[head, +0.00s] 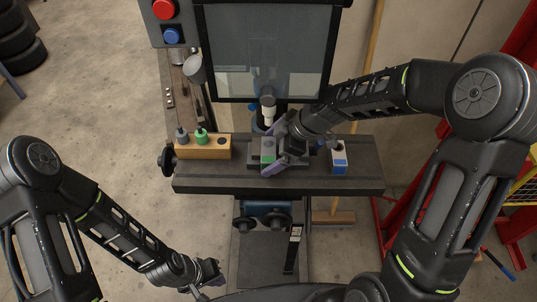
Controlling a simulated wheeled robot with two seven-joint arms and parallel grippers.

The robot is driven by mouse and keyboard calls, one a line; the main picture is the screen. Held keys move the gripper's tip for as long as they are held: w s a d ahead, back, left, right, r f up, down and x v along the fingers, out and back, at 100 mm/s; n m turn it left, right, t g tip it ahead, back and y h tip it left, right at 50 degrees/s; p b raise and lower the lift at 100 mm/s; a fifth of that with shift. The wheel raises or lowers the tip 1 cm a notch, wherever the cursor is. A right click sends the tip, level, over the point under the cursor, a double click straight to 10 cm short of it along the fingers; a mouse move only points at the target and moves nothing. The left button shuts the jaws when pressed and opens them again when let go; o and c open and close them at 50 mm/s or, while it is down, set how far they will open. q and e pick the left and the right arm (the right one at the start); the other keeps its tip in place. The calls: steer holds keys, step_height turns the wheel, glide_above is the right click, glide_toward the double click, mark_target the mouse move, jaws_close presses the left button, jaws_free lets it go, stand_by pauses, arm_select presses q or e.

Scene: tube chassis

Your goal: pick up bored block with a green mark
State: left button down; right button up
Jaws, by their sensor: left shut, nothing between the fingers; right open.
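The block with a green mark (268,151) sits on the dark machine table, in or on a grey holder near the table's middle. My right gripper (277,156) is open and low over this block, and its fingers partly cover it. A purple finger pad shows beside the green mark. I cannot tell whether the fingers touch the block, and its bore is hard to make out. My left gripper (208,278) is shut and empty, low at the bottom of the view, well away from the table.
A wooden holder (190,149) with a grey and a green peg stands at the table's left. A blue and white box (339,160) stands at its right. The machine's spindle (268,104) and clear guard (268,50) rise behind the block. The table's front strip (280,184) is clear.

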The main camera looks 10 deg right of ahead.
steer(key=c, duration=1.7)
